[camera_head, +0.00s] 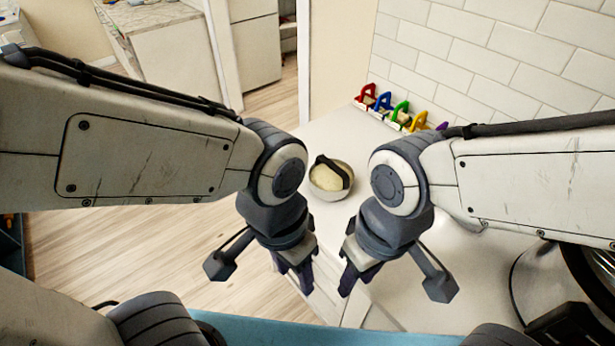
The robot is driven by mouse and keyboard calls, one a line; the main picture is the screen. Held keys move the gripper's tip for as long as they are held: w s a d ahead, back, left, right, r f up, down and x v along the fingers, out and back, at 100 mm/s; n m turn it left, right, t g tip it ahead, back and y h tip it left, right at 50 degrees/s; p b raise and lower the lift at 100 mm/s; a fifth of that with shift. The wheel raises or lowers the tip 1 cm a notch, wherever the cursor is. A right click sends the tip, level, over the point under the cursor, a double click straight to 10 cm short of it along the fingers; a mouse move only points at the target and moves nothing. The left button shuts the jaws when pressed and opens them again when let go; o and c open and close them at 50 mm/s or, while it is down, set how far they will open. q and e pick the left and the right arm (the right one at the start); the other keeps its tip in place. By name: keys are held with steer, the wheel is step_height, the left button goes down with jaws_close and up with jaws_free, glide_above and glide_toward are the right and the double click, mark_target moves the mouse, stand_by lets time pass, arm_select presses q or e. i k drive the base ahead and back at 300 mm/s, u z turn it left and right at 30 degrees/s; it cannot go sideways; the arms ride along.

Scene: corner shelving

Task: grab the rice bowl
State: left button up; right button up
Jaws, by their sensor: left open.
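The rice bowl (331,194) is a small pale bowl with a whitish filling and a dark strip across it. It stands upright on the white counter, between my two wrists in the picture and beyond the grippers. My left gripper (294,279) is open and empty, pointing down near the counter's front left edge. My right gripper (354,280) points down on the near side of the bowl. Its fingers look parted and empty. Neither gripper touches the bowl.
The white counter (405,285) has free room around the bowl. A row of coloured items (399,112) in red, blue, green, yellow and purple stands along the tiled wall (500,60). A round dark and metallic appliance (535,285) is at the lower right. Wooden floor (130,260) lies left of the counter.

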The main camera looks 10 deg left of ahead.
mark_target(331, 179)
steer(key=u, duration=1.5)
steer(key=i, duration=1.85)
steer(key=z, duration=3)
